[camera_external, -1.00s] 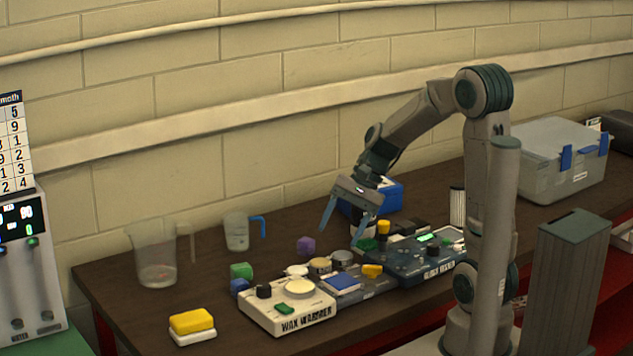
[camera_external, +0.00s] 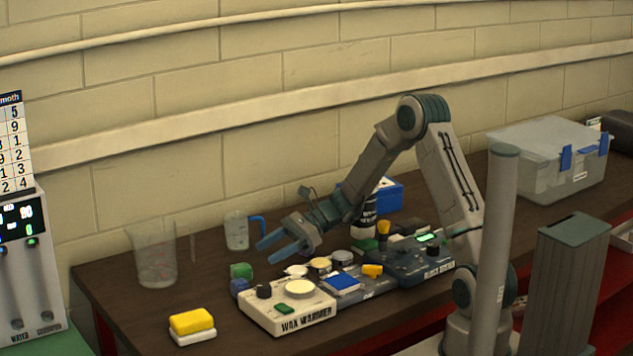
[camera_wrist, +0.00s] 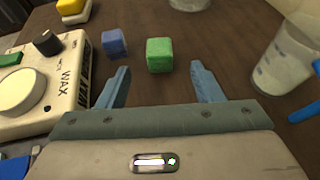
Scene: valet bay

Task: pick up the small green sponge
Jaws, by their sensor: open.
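The small green sponge (camera_external: 241,271) is a green cube on the brown table, left of my gripper and behind the wax warmer. In the wrist view the green sponge (camera_wrist: 160,54) lies ahead of my fingertips, between their lines and nearer the left finger. My gripper (camera_external: 267,249) has blue fingers spread apart, with nothing between them, and it points left toward the sponge. The gripper also shows in the wrist view (camera_wrist: 160,82), open. A small blue cube (camera_wrist: 115,43) lies just left of the sponge, apart from it; it also shows in the external view (camera_external: 239,288).
The wax warmer (camera_external: 290,311) stands close in front of the cubes. A clear measuring jug (camera_external: 237,231) with a blue handle is behind, and a larger clear beaker (camera_external: 153,254) is farther left. A yellow sponge (camera_external: 192,321) lies at the front left. Bare table lies left of the cubes.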

